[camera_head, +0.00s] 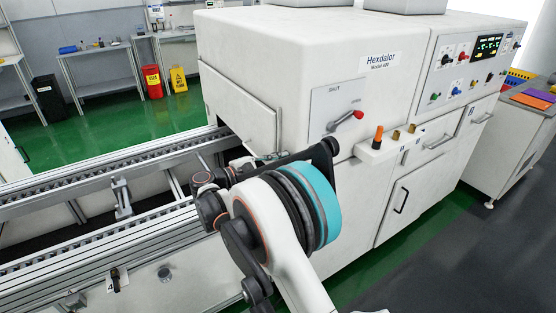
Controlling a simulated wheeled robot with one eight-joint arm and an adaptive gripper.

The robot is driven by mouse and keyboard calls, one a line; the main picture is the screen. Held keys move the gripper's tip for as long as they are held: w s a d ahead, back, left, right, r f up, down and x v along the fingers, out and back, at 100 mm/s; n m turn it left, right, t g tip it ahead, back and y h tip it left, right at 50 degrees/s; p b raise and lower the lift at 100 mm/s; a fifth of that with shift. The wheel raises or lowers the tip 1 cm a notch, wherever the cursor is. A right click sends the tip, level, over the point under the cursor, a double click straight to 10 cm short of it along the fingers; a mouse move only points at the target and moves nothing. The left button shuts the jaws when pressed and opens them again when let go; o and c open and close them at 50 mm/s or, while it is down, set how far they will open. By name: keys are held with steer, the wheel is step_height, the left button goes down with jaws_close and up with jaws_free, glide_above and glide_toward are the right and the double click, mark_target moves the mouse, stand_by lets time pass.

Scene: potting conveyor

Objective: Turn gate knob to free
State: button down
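A small black knob (115,274) with a pale label plate sits on the conveyor's front side at the lower left. A round grey fitting (165,274) is to its right. I cannot tell for sure which control is the gate knob, and the black knob's marking is too small to read. A red-tipped lever (357,115) sits on a plate marked SHUT on the white machine. My arm reaches up from the bottom centre, its dark wrist in front of the machine's conveyor opening.
The conveyor rails (100,185) run from the left into the white machine (300,55). A ledge (372,153) with an orange-handled tool juts from the machine's front. A control panel (475,60) is at right. Green floor lies open behind the conveyor.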

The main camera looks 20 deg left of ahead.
steer(key=m, duration=0.3)
steer(key=f+m, duration=0.1)
steer(key=m, duration=0.2)
steer(key=shift+s+d+b, duration=0.1)
steer(key=shift+b, duration=0.2)
steer(key=shift+f+m, duration=0.1)
steer(key=shift+m, duration=0.2)
steer(key=c, duration=1.6)
jaws_free()
steer(key=shift+c, duration=0.2)
steer(key=v, duration=1.2)
